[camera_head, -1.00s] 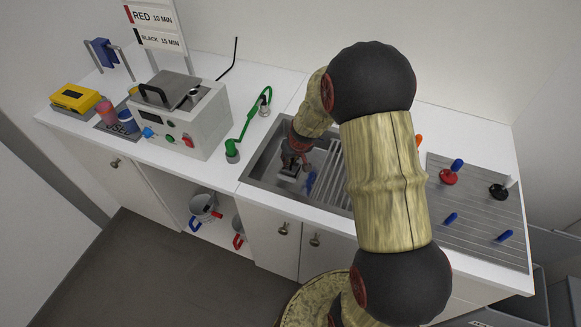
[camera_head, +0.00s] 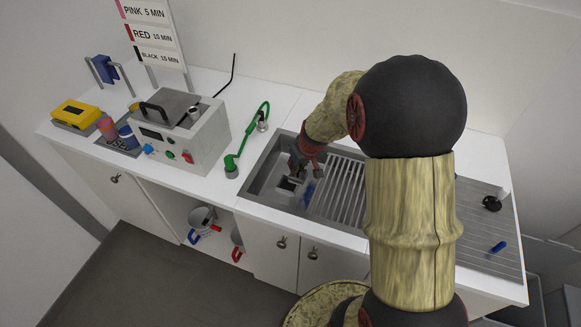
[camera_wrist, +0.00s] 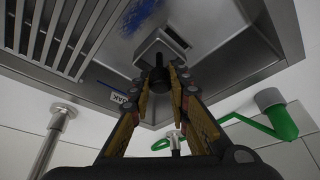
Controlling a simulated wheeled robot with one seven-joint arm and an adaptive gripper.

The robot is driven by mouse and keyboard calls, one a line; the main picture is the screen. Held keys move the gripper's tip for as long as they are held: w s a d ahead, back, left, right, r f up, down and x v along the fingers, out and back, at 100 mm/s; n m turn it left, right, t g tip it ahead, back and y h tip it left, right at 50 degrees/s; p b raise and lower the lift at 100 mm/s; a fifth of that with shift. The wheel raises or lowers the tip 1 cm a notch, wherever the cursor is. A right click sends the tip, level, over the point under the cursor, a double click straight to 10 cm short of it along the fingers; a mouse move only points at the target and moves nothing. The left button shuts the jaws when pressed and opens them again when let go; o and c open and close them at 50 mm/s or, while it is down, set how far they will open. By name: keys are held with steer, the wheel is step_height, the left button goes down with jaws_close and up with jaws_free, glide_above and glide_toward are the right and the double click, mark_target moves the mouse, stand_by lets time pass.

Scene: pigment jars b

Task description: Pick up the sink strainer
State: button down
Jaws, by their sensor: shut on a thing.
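My gripper (camera_head: 304,162) is over the left part of the steel sink (camera_head: 258,183), above the square drain (camera_head: 288,186).
A blue smudge (camera_head: 309,191) lies in the basin beside a slatted rack (camera_head: 343,190). The green tap (camera_head: 248,139) stands left of the sink, close to my gripper in the wrist view (camera_wrist: 275,115). A grey machine (camera_head: 180,133) stands further left. A black lid-like thing (camera_head: 492,203) is at right.

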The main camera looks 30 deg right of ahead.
steer(key=s+d+r, duration=0.2)
steer(key=s+r, duration=0.2)
steer(key=s, duration=0.5)
steer(key=shift+d+r, duration=0.15)
steer(key=shift+d, duration=0.05)
steer(key=shift+r+p, duration=0.1)
steer(key=shift+p, duration=0.2)
